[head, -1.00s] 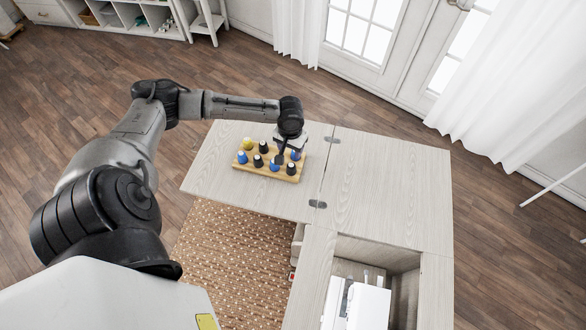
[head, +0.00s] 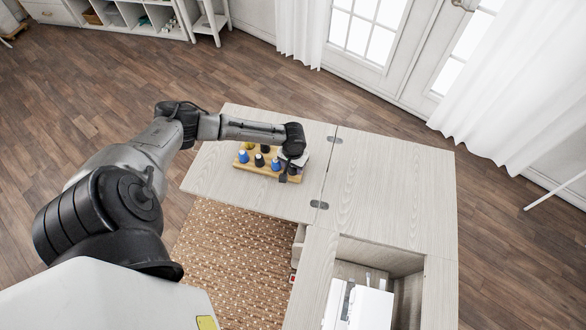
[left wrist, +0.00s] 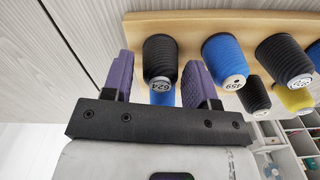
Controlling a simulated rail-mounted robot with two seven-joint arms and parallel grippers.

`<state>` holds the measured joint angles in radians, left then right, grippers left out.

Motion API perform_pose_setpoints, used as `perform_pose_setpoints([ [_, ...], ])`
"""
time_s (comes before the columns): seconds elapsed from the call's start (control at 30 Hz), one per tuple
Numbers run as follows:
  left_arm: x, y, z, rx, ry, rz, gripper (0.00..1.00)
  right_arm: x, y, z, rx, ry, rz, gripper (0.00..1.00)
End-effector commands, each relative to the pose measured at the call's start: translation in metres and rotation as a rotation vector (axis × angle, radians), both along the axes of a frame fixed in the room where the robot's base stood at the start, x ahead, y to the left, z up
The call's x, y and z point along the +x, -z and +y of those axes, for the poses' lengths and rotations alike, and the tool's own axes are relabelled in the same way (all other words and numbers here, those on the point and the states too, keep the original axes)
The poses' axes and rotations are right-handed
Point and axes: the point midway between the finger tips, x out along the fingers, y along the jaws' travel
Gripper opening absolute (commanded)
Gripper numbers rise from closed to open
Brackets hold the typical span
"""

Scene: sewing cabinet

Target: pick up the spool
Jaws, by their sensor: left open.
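A wooden spool board (head: 259,168) on the cabinet top holds several black, blue and yellow thread spools. My left gripper (head: 285,175) is over its right end and hides part of it. In the left wrist view the left gripper (left wrist: 161,80) is open, with one purple finger on each side of a black spool (left wrist: 160,56) labelled 624. The spool stands on the board, with narrow gaps beside the fingers. A blue spool (left wrist: 162,97) shows partly past its end. Another blue spool (left wrist: 224,58) stands right of the right finger. My right gripper is out of view.
More spools, such as a black one (left wrist: 284,58), stand close by on the right. The cabinet top (head: 390,190) is bare right of the hinges. A white sewing machine (head: 365,305) sits in the cabinet opening at the front.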

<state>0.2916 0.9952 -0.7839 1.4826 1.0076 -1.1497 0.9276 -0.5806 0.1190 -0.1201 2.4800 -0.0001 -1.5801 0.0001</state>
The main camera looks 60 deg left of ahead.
Motion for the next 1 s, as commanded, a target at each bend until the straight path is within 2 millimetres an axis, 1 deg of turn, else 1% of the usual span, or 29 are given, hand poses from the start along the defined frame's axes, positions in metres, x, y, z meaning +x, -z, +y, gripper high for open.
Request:
perform_pose_setpoints([
  [0.03,0.0002,0.0067,-0.0005,-0.001,-0.001,0.0,0.53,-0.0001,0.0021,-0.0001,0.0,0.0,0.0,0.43],
  [0.13,-0.0002,0.0133,0.0001,0.0,-0.001,0.001,0.53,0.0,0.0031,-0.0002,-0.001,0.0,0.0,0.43],
  [0.43,-0.0003,0.0158,-0.0001,0.0,0.001,0.0,0.53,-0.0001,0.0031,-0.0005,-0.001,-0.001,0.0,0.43],
  [0.47,-0.0003,0.0157,0.0,0.0,0.001,0.0,0.51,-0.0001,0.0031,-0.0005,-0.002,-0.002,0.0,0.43],
  [0.8,-0.0003,0.0156,0.0,0.0,0.0,0.0,0.19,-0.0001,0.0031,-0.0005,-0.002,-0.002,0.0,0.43],
  [0.83,-0.0003,0.0156,0.0,0.0,0.0,0.0,0.17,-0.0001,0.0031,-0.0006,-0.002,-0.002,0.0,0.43],
  [1.0,-0.0003,0.0155,0.0001,0.0,0.0,0.0,0.17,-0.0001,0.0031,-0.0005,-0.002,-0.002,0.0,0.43],
])
